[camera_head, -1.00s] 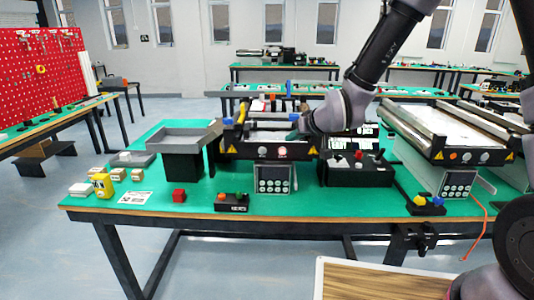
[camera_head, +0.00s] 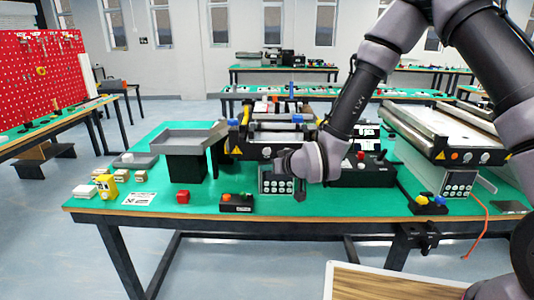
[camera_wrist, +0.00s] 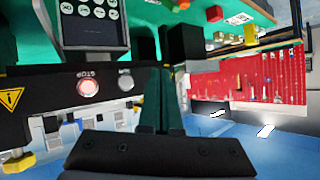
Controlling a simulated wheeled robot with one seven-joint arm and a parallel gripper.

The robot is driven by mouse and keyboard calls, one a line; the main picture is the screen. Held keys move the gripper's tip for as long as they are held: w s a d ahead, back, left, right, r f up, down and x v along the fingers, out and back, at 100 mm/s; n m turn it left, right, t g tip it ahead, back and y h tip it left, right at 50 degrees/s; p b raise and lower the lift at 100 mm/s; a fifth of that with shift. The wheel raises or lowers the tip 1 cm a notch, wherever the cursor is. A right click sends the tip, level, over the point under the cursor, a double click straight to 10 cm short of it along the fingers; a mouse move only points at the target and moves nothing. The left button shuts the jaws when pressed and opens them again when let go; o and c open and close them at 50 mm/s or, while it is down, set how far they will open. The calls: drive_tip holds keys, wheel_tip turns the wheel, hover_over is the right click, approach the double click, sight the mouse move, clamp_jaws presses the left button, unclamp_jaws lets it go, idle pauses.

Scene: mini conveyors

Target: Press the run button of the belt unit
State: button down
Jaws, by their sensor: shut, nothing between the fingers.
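The belt unit (camera_head: 238,154) stands on the green table, with a dark front panel. In the wrist view its panel (camera_wrist: 50,105) carries a lit red-white button (camera_wrist: 88,87) labelled STOP and a grey-silver button (camera_wrist: 125,82) to its right. I take the silver one as the run button; its label is too small to read. It also shows in the head view (camera_head: 267,152). My gripper (camera_wrist: 157,75) is shut and empty, its fingers just right of the silver button in the wrist view; contact cannot be told.
A keypad box (camera_head: 270,182) is below the panel. A grey tray on a black stand (camera_head: 185,165) is to the left. A small button box (camera_head: 237,203) and a red cube (camera_head: 183,196) lie in front. A black control box (camera_head: 362,176) stands right.

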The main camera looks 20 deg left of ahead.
sight(267, 152)
drive_tip(key=w+a, duration=0.2)
drive_tip(key=w, duration=0.6)
drive_tip(key=shift+w, duration=0.2)
drive_tip(key=shift+w, duration=0.1)
idle(1.8)
drive_tip(key=shift+w+a, duration=0.1)
drive_tip(key=shift+w, duration=0.15)
